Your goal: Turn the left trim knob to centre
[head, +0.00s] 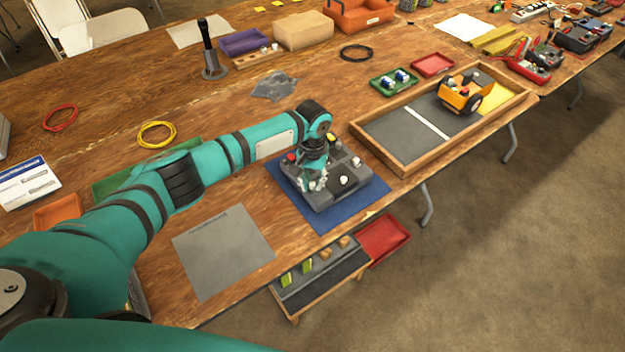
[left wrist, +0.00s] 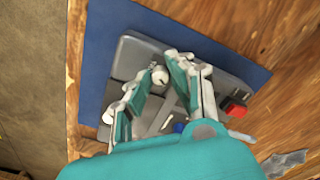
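A dark grey control box (head: 325,195) with several knobs and buttons sits on a blue mat (head: 372,192). My left gripper (head: 316,182) points down over the box's left part and hides some of it. In the left wrist view the fingertips of my left gripper (left wrist: 161,66) are close together at a small pale knob (left wrist: 159,77) on the box (left wrist: 133,58). I cannot tell whether they touch it or which way it points. A red button (left wrist: 236,103) is to the right there. My right gripper is not in view.
A wood-framed tray (head: 407,153) with an orange wheeled vehicle (head: 461,97) stands right of the mat. A grey sheet (head: 222,250) lies at front left. A red tray (head: 383,240) and a wooden rack (head: 320,287) are below the table edge.

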